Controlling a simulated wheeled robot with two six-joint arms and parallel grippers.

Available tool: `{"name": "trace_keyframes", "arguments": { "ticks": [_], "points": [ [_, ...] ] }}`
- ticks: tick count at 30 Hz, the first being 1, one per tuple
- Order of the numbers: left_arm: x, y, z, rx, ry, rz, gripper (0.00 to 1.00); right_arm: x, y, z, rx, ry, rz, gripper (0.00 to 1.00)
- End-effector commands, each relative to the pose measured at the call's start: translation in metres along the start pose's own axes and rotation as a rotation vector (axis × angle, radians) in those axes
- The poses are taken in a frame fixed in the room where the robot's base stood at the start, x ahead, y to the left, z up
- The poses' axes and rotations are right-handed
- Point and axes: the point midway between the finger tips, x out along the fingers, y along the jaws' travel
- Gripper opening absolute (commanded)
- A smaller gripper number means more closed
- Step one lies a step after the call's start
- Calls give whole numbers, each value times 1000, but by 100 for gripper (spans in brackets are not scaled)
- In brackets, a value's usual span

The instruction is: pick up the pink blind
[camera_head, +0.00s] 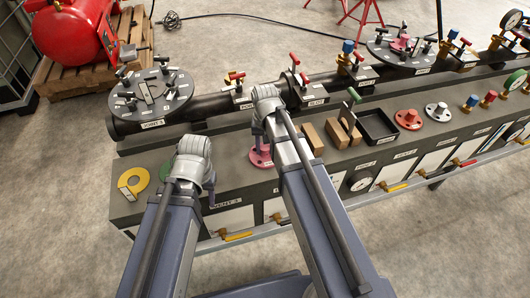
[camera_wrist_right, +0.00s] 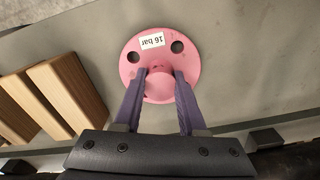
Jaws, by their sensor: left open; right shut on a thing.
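The pink blind (camera_head: 260,160) is a round flange on the grey bench top, partly hidden behind my right arm in the head view. In the right wrist view the pink blind (camera_wrist_right: 187,88) shows a "16 bar" label, two dark holes and a raised hub. My right gripper (camera_wrist_right: 163,73) is shut on the hub, with one purple finger on each side; it also shows in the head view (camera_head: 259,143). I cannot tell whether the blind touches the bench. My left gripper (camera_head: 211,195) is open over the bench's left part, apart from the blind; its fingertips are mostly hidden.
Wooden blocks (camera_head: 337,132) and a black tray (camera_head: 378,126) stand right of the blind. A red flange (camera_head: 409,119) and a grey flange (camera_head: 438,112) lie farther right. A yellow ring (camera_head: 133,182) lies at the left end. A dark pipe (camera_head: 215,104) runs behind.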

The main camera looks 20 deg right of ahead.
Motion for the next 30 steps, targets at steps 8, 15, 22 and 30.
{"name": "trace_keyframes", "arguments": {
  "ticks": [8,15,22,30],
  "points": [
    [-6,0,0,0,0,0,50,-6,0,0,0,0,0,0],
    [-27,-3,2,0,0,0,50,-27,0,0,0,0,0,0],
    [-58,-6,3,-1,0,0,50,-59,0,0,0,-1,0,0],
    [-93,-9,5,-1,0,0,50,-93,0,0,-1,-2,-1,0]
  ]
}}
